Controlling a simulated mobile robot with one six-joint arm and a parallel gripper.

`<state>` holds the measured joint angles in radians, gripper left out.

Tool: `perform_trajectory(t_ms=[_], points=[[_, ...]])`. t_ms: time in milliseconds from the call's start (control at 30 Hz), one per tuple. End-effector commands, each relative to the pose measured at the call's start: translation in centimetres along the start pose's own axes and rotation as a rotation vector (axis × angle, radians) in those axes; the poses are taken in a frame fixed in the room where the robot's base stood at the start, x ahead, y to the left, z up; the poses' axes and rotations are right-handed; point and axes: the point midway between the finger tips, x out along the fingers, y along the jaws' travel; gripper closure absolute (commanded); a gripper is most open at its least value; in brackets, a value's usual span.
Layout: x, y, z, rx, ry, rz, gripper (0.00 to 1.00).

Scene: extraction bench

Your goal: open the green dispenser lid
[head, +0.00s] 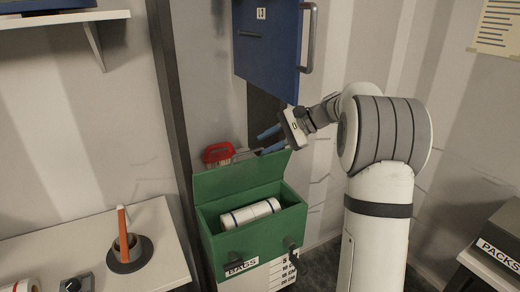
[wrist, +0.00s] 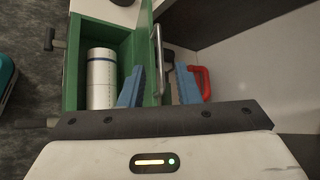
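The green dispenser (head: 255,245) stands below my arm with a "BAGS" label on its front. Its green lid (head: 232,180) is raised, standing up at the back, and the box is open. A white roll with dark bands (head: 250,213) lies inside; it also shows in the wrist view (wrist: 101,75). My gripper (head: 268,140) is just above and behind the lid's top edge. In the wrist view its blue fingers (wrist: 160,88) are apart, one on each side of the lid's edge and grey handle (wrist: 160,45). I cannot tell whether either finger touches the lid.
A red-handled thing (head: 217,152) is behind the lid, close to my fingers. A blue cabinet door (head: 267,45) with a grey handle hangs above. A white table (head: 170,240) at left bears an orange stick in a dark holder (head: 128,250). A "PACKS" box (head: 500,240) is at right.

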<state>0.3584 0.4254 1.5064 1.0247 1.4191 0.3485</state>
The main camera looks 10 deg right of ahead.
Motion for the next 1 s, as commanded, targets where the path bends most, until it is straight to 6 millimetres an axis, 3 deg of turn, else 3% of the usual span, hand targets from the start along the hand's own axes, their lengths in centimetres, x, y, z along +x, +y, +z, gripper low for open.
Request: perform_trajectory(t_ms=[267, 433, 567, 633, 800, 1000], points=[[-0.2, 0.0, 0.0, 0.000, -0.001, 0.001, 0.71], [0.0, 0.5, 0.7, -0.014, 0.011, 0.023, 0.84], [0.8, 2.4, 3.1, -0.069, 0.053, 0.103, 0.95], [1.4, 4.4, 5.2, -0.125, 0.090, 0.178, 1.00], [2.0, 11.1, 10.1, -0.314, 0.189, 0.395, 1.00], [1.4, 19.0, 14.3, -0.572, 0.280, 0.627, 1.00]])
